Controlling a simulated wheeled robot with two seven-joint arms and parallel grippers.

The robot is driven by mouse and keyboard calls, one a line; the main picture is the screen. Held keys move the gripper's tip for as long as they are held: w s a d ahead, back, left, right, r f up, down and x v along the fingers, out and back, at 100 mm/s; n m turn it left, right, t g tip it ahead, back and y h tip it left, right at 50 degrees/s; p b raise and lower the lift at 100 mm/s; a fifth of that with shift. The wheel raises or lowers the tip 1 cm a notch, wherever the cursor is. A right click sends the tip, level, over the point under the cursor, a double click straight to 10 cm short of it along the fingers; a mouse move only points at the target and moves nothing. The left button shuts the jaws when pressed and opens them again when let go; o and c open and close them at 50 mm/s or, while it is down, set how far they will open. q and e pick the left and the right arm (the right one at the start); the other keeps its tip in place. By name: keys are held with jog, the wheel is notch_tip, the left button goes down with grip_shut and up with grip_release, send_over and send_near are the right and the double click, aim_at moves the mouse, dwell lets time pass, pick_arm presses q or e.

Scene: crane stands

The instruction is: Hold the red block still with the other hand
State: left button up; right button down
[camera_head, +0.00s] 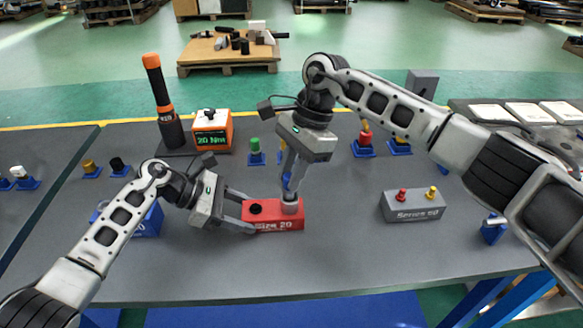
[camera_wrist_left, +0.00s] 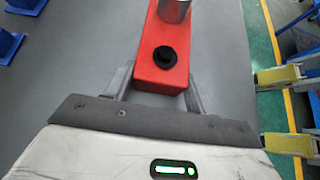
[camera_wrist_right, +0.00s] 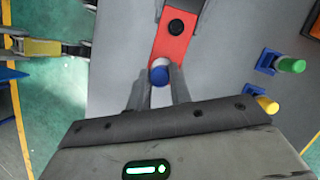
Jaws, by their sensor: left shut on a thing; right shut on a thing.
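The red block (camera_head: 273,217), marked "Size 20", lies on the grey table with a black round opening at its left end. My left gripper (camera_head: 249,213) is shut around that end, with one finger on each side, as the left wrist view shows of the block (camera_wrist_left: 160,70). A silver plug (camera_head: 290,207) with a blue top (camera_wrist_right: 160,75) stands upright at the block's right end. My right gripper (camera_head: 288,180) points down from above and is shut on the plug. Whether the plug is seated in the block or only touches it is hidden.
A grey "Series 50" block (camera_head: 412,207) stands to the right. Behind are an orange "20 Nm" box (camera_head: 212,130), a black tool with an orange handle (camera_head: 163,100) and a green plug on a blue stand (camera_head: 256,158). A blue block (camera_head: 150,222) is partly behind my left arm.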

jog(key=shift+f, duration=1.35)
jog(key=c, duration=1.2)
grip_release()
jog(key=shift+v, duration=2.55)
jog(key=v, duration=1.2)
pick_arm(q)
jog(key=o, duration=1.3)
jog(key=shift+c, duration=0.2)
